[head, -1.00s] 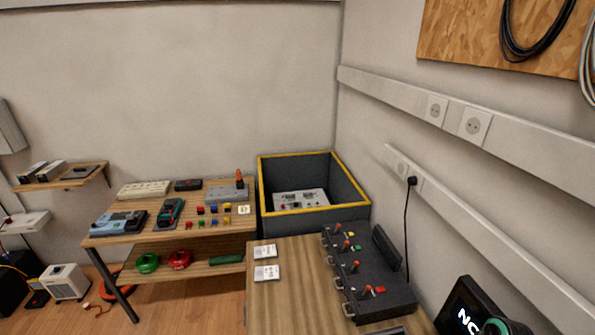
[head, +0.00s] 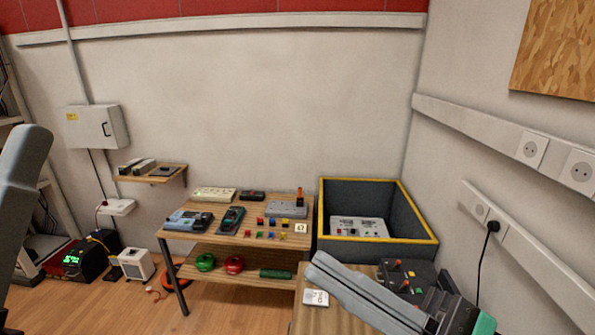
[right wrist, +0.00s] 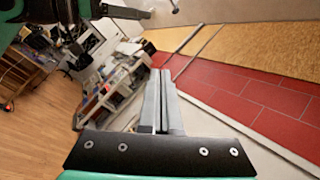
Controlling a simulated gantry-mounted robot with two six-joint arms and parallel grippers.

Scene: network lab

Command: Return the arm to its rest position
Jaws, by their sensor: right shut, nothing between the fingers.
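My right gripper (head: 313,271) is at the lower right of the head view, its grey fingers pointing left over the wooden worktop. It is shut with nothing between the fingers. In the right wrist view its two fingers (right wrist: 160,75) lie together, pointing toward the room. A grey part of mine stands at the left edge of the head view; whether it belongs to the left gripper cannot be told. Dark and green arm parts also show at the upper left of the right wrist view.
Beneath the right gripper, the worktop holds a white card (head: 316,298) and a dark panel with knobs (head: 402,275), partly hidden. Behind is a grey bin with yellow rim (head: 322,215). A wooden shelf table (head: 200,235) with devices stands left of it. The wall is at right.

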